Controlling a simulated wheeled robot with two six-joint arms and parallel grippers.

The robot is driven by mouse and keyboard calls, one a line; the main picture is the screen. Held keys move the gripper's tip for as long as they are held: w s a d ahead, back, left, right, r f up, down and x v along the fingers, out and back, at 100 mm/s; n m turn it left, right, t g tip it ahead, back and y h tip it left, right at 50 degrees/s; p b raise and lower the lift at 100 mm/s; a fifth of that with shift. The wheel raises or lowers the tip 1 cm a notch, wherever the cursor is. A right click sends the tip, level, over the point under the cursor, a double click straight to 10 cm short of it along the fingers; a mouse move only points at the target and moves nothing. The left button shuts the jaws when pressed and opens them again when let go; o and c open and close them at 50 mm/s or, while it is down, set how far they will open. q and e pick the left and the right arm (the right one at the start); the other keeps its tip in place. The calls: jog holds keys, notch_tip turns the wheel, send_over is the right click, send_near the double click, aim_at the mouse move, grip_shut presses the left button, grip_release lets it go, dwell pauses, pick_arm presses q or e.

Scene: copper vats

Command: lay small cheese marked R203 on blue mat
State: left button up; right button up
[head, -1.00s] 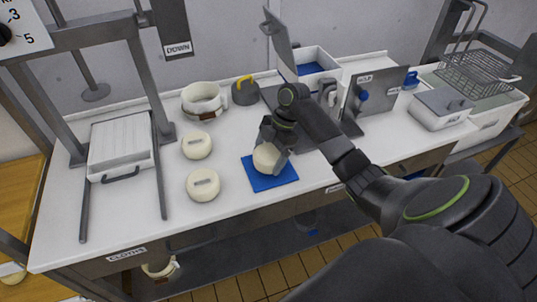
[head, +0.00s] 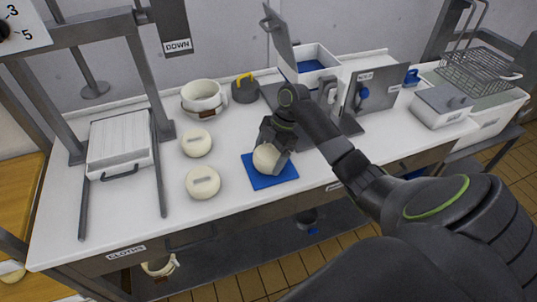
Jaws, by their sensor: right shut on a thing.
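A small pale cheese (head: 265,158) is in my right gripper (head: 271,152), at the blue mat (head: 272,181) in the middle of the white table. The gripper comes down on it from above and is shut on it. The cheese looks to be on or just over the mat; I cannot tell if it touches. No mark is readable on it. Two more small cheeses stand left of the mat, one farther back (head: 196,143) and one nearer (head: 203,183). Each has a label on top, too small to read. My left gripper is not in view.
A white ribbed tray (head: 120,143) lies under the metal press frame at left. Behind the mat stand a white pot (head: 201,98) and a grey weight with a yellow handle (head: 245,90). A white bin with blue inside (head: 318,62) stands at the back. The table's front is clear.

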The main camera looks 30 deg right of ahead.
jog(key=shift+f, duration=0.15)
jog(key=o, duration=1.1)
jog(key=shift+o, duration=0.2)
notch_tip(320, 180, up, 7)
jog(key=p, duration=0.6)
jog(key=shift+p, duration=0.4)
